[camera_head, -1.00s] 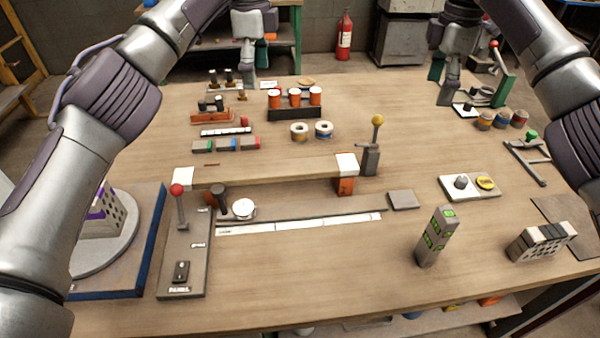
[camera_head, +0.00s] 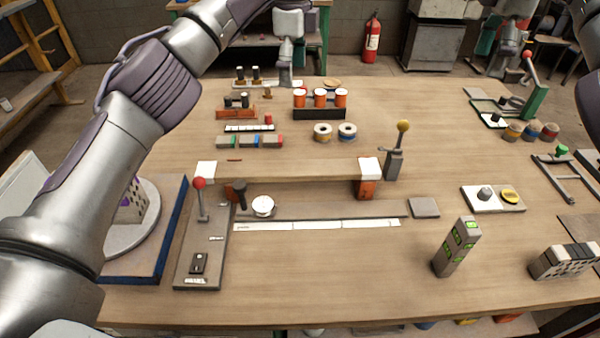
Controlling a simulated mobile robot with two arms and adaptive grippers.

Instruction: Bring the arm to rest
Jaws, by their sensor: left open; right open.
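My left arm reaches from the lower left to the back of the table. My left gripper (camera_head: 286,66) hangs at the table's far edge, small and partly blurred, with nothing seen in it. My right gripper (camera_head: 500,68) is beyond the far right of the table, near the green-post lever, also with nothing seen in it. My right arm shows only at the top right edge. A hollow brick with holes and a purple mark (camera_head: 134,204) sits on a round grey turntable (camera_head: 143,240) at left, partly behind my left arm. Another perforated block (camera_head: 566,260) lies at the right edge.
A red-knobbed lever panel (camera_head: 202,250) stands at front left. A yellow-knobbed lever (camera_head: 394,160), a grey tower with green marks (camera_head: 458,246) and a rack of orange cylinders (camera_head: 320,110) stand on the table. The front middle of the table (camera_head: 330,280) is clear.

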